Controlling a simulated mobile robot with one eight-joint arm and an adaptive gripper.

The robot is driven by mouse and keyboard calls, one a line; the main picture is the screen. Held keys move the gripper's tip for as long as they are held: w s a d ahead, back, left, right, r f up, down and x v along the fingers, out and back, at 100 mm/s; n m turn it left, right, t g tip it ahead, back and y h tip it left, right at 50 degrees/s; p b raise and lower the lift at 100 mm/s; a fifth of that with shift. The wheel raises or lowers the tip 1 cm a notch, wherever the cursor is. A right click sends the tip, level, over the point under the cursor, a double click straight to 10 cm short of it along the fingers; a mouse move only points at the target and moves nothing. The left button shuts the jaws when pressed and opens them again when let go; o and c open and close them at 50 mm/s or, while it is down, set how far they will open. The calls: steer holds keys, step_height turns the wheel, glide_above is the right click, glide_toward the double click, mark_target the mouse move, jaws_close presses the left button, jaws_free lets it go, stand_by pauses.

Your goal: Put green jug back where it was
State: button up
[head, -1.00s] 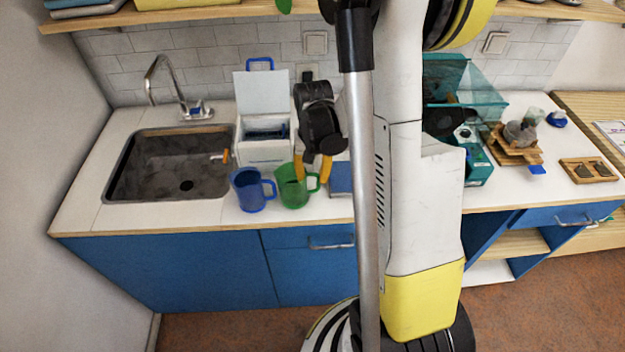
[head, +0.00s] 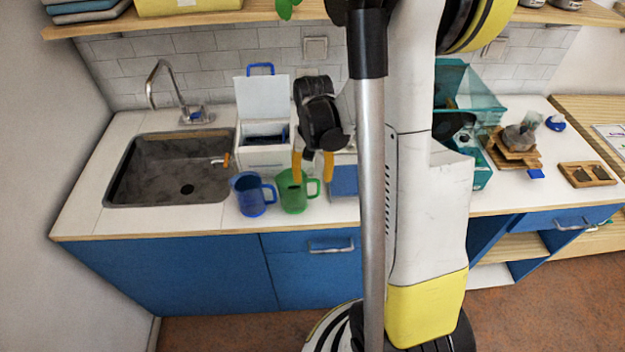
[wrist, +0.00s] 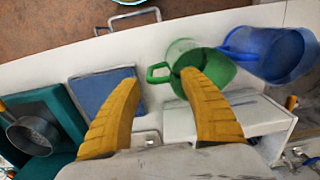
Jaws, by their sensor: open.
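The green jug (head: 291,200) stands upright on the white counter near its front edge, just right of the blue jug (head: 251,203). Its handle points right in the head view. My gripper (head: 313,168) is open and empty, above and behind the green jug's handle side. In the wrist view my gripper (wrist: 165,90) has its two orange fingers wide apart. The green jug (wrist: 215,68) lies beyond the right fingertip, which covers part of it. Its handle (wrist: 157,73) shows in the gap between the fingers. The blue jug (wrist: 265,50) is beside it at the right.
Behind the jugs stands a white box (head: 264,157) with a raised lid. The sink (head: 122,190) is at the left. A blue flat item (head: 343,181) lies right of the green jug, and a teal container (head: 480,105) stands farther right. The counter's front strip is clear.

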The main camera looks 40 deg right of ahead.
step_height(320, 180, up, 9)
steer(key=p, duration=0.2)
steer(key=s+a+r+n+t, duration=0.3)
steer(key=s+a+r, duration=0.1)
steer(key=a, duration=0.5)
steer(key=s+a+r+n+t, duration=0.3)
steer(key=s+a+r+t, duration=0.1)
steer(key=a+r, duration=0.3)
steer(key=shift+s+a+r+n, duration=0.15)
steer(key=shift+s+a+n, duration=0.25)
steer(key=shift+a, duration=0.55)
steer(key=shift+w, duration=0.1)
